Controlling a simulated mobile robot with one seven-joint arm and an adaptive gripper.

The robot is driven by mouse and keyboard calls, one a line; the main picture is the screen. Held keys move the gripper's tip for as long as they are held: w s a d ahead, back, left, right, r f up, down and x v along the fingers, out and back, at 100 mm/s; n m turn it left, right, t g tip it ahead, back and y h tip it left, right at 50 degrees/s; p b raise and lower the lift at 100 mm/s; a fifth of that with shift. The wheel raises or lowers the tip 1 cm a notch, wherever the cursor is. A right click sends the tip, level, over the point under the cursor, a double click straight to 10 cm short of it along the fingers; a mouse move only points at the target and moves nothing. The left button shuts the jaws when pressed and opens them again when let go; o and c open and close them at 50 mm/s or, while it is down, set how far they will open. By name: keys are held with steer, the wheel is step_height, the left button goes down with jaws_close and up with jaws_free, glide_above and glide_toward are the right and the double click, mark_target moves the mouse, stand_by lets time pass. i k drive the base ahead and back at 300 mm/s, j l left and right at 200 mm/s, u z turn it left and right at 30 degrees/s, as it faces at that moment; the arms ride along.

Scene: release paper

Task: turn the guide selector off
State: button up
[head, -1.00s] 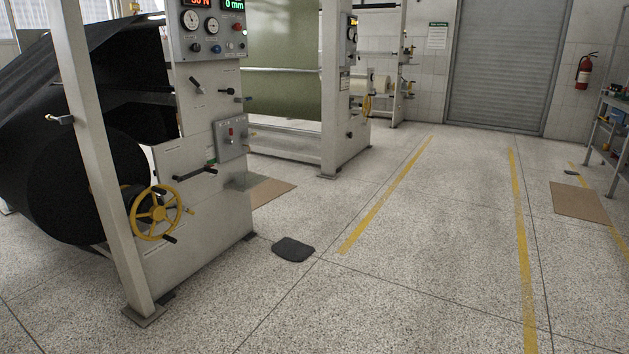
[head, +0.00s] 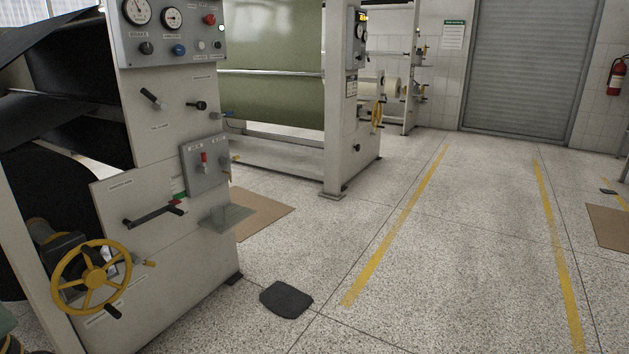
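A grey control panel (head: 174,32) with gauges, knobs and buttons sits high on the near machine (head: 150,210). It carries a black knob (head: 147,48), a blue knob (head: 180,50) and a red button (head: 209,19). Below are a black lever (head: 152,98) and a small black knob (head: 197,105). A grey box (head: 205,166) with a red-tipped switch (head: 204,158) is mounted lower on the right. The labels are too small to read surely, so I cannot tell which control is the guide selector or how it is set. My gripper is not in view.
A yellow handwheel (head: 91,278) and a black crank (head: 153,214) stick out from the near machine. A small grey shelf (head: 227,217) juts from its side. A black foot pedal (head: 287,299) and a cardboard sheet (head: 255,214) lie on the floor. The lane between yellow lines is clear.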

mark_target(210, 20)
steer(key=i+u, duration=0.2)
steer(key=i, duration=0.25)
steer(key=i+l+u, duration=0.2)
steer(key=i, duration=0.2)
steer(key=i+l+u, duration=0.2)
steer(key=i, duration=0.25)
